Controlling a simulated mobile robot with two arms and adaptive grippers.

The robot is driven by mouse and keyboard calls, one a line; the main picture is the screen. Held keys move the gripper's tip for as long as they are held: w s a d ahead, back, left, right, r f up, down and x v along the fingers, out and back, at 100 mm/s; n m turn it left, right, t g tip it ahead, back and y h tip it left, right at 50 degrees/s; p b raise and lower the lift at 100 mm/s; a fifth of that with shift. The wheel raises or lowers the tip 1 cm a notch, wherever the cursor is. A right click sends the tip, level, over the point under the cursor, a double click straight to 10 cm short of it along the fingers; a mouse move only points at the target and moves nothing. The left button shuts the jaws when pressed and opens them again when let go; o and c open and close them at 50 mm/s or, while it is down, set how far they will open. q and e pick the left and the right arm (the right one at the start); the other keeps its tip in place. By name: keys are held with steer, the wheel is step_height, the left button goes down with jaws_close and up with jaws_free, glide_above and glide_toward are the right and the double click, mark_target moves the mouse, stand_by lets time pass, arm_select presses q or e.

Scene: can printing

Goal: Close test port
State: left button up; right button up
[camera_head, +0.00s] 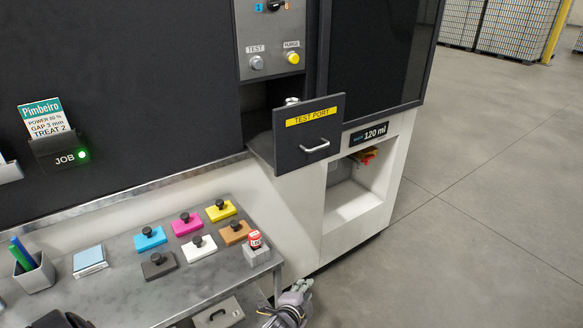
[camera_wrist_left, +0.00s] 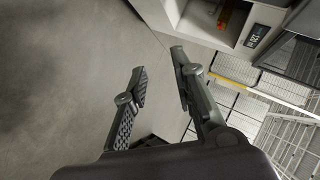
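The test port (camera_head: 308,132) is a dark drawer front with a yellow TEST PORT label and a silver handle (camera_head: 315,147). It is pulled out from its opening in the machine, and a small silver item (camera_head: 292,101) shows just behind its top edge. My left gripper (camera_head: 298,287) is at the bottom of the head view, below the drawer and right of the bench, apart from both. In the left wrist view its two fingers (camera_wrist_left: 160,68) are spread with nothing between them. My right gripper is not in view.
A grey bench (camera_head: 110,270) with several coloured stamp-like blocks stands at the lower left. TEST (camera_head: 257,62) and PURGE (camera_head: 293,57) buttons are above the drawer. An open niche (camera_head: 350,190) is below right. The floor at right is clear.

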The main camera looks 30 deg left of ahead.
arm_select(q)
steer(key=w+a+r+t, duration=0.1)
steer(key=r, duration=0.4)
steer(key=w+a+r+m+t+y, duration=0.1)
steer(key=r, duration=0.5)
steer(key=w+a+r+t+y, duration=0.1)
steer(key=w+r, duration=0.1)
steer(key=r, duration=0.4)
steer(key=shift+a+r+m, duration=0.1)
steer(key=shift+a+m, duration=0.2)
steer(key=shift+a, duration=0.1)
steer(key=shift+c, duration=1.2)
steer(key=a+r+y, duration=0.1)
steer(key=r, duration=0.3)
steer(key=a+r+t, duration=0.1)
steer(key=r, duration=0.3)
steer(key=a+r+y, duration=0.1)
steer(key=r, duration=0.3)
steer(key=shift+s+m+t+y, duration=0.3)
steer(key=shift+t, duration=0.1)
jaws_close()
steer(key=p, duration=0.3)
glide_toward(294, 160)
steer(key=w+d, duration=0.2)
steer(key=w, duration=0.1)
steer(key=a, duration=0.2)
steer(key=w+a+p, duration=0.1)
steer(key=a, duration=0.1)
steer(key=shift+w+r, duration=0.1)
steer(key=shift+d, duration=0.15)
